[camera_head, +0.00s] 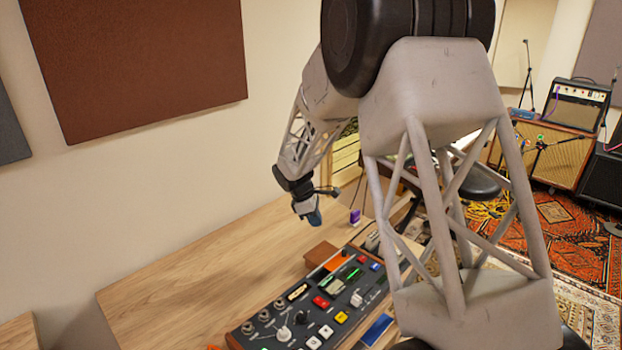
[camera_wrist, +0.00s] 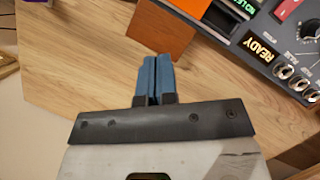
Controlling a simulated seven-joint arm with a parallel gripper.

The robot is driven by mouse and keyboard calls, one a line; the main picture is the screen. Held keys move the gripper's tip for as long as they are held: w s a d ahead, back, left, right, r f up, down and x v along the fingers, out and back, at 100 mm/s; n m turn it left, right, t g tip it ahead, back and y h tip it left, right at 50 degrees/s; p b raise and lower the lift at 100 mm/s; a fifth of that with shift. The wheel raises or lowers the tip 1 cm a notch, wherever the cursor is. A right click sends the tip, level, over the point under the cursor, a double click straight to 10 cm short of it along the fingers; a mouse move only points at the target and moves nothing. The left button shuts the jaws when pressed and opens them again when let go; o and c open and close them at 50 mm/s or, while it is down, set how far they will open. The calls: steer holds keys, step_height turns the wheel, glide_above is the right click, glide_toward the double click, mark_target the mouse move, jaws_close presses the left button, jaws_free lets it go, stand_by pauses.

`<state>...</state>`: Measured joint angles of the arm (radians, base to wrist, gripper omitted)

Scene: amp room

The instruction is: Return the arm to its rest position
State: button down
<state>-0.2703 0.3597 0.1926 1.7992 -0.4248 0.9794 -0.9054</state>
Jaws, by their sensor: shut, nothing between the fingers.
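My gripper (camera_head: 314,217) hangs pointing down above the wooden desk in the head view, left of the control panel's far end. In the wrist view its two blue fingers (camera_wrist: 154,78) are pressed together with nothing between them. My grey lattice arm is bent, and its upper links fill the middle and right of the head view. The arm hides part of the desk and room behind it.
A control panel (camera_head: 318,302) with coloured buttons and knobs lies on the wooden desk (camera_head: 190,282); its "READY" display (camera_wrist: 262,51) shows in the wrist view. A brown block (camera_head: 320,254) and purple object (camera_head: 355,216) are near the gripper. The desk's left is clear.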

steer(key=s+d+r+m+t+y, duration=0.1)
steer(key=s+d+r+m, duration=0.35)
steer(key=s+r, duration=0.55)
steer(key=s+d+r+m+y, duration=0.1)
steer(key=s+d+r+m, duration=0.3)
steer(key=s+d+r, duration=0.55)
steer(key=s+d+r+m+t+y, duration=0.1)
steer(key=s+m, duration=0.7)
steer(key=s, duration=2.1)
steer(key=shift+d+t+y, duration=0.35)
steer(key=shift+t+y, duration=0.15)
steer(key=shift+y, duration=0.2)
steer(key=shift+w+r, duration=0.1)
steer(key=shift+w, duration=0.1)
